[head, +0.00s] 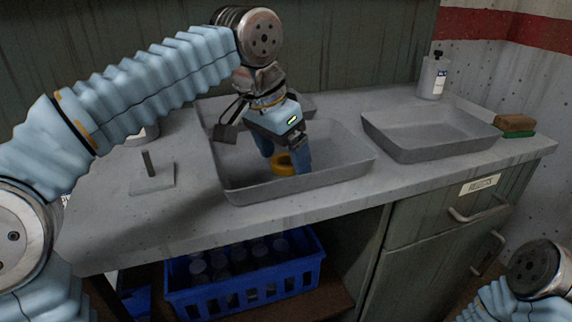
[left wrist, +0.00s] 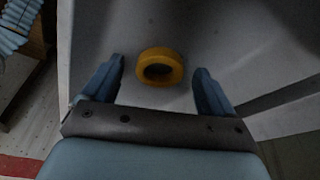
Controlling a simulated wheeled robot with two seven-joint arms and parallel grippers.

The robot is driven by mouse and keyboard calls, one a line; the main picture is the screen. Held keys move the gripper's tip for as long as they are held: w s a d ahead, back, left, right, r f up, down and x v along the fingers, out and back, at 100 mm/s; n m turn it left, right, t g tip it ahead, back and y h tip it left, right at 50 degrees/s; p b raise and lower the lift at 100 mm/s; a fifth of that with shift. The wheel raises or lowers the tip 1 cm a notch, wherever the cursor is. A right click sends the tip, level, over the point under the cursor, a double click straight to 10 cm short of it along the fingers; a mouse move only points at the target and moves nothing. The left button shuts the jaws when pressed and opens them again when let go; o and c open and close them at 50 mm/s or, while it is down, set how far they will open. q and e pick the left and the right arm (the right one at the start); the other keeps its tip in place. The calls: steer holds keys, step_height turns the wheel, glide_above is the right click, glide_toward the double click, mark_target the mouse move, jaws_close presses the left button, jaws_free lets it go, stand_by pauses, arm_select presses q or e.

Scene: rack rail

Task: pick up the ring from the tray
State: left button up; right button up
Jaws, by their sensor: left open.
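The yellow ring (head: 284,164) lies on the floor of the left grey tray (head: 335,178), its hole showing. My left gripper (head: 286,160) points down into this tray with its fingers apart. In the left wrist view the ring (left wrist: 160,67) sits between the two fingertips of my left gripper (left wrist: 160,73), a little beyond them, with a gap on both sides. Nothing is held. In the head view a finger hides part of the ring. My right arm shows at the lower right, but its gripper is out of view.
A second grey tray (head: 430,150) stands empty to the right. A peg on a square base (head: 152,183) stands at the left. A bottle (head: 432,78) and a brush (head: 515,125) are at the back right. A blue crate (head: 245,293) is below the counter.

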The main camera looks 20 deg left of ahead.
arm_select(q)
steer(key=c, duration=1.2)
steer(key=shift+o, duration=0.2)
